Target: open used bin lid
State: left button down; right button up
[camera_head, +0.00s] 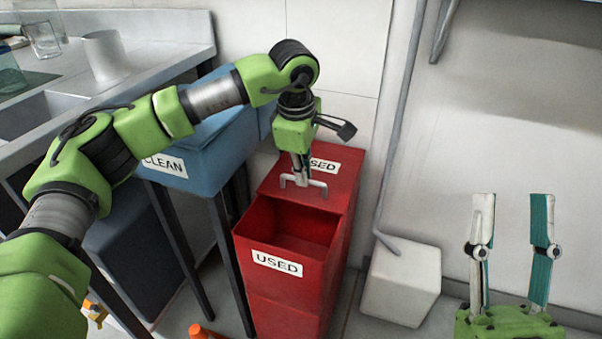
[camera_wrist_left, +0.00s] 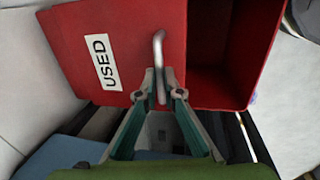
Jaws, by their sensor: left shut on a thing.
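The red used bin (camera_head: 285,278) stands on the floor in the middle, with a white USED label on its front. Its red lid (camera_head: 339,173) lies toward the back, with a grey handle (camera_head: 318,191) and another USED label. The front part of the bin's top is open and its dark red inside shows. My left gripper (camera_head: 301,182) is shut on the handle from above. In the left wrist view the fingers close around the handle (camera_wrist_left: 159,60), with the lid (camera_wrist_left: 139,25) on one side and the opening on the other. My right gripper (camera_head: 511,215) is empty, with its fingers apart, pointing up at the lower right.
A blue bin labelled CLEAN (camera_head: 205,160) stands left of the red bin, partly behind my left arm. A sink counter (camera_head: 150,45) with a white cup (camera_head: 105,57) is at the upper left. A white block (camera_head: 402,283) and a wall pipe (camera_head: 397,130) are to the right.

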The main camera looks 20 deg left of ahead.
pick_arm(q)
jog(key=w+p, duration=0.1)
jog(key=w, duration=0.1)
jog(key=shift+w, duration=0.4)
pick_arm(e)
jog(key=w+f+g+h, duration=0.1)
jog(key=w+f+g, duration=0.2)
jog(key=w+f, duration=0.1)
jog(key=shift+w+a+f+g+h, duration=0.3)
jog(key=shift+w+a+f+g, duration=0.1)
jog(key=shift+f, duration=0.25)
pick_arm(q)
jog(key=c, duration=2.2)
grip_release()
jog(key=shift+o, duration=0.2)
jog(key=shift+r, duration=0.15)
pick_arm(e)
jog(key=shift+d, duration=0.1)
pick_arm(q)
notch_tip(320, 180, up, 12)
jog(key=s, duration=0.2)
jog(key=shift+s+f, duration=0.2)
jog(key=shift+f, duration=0.05)
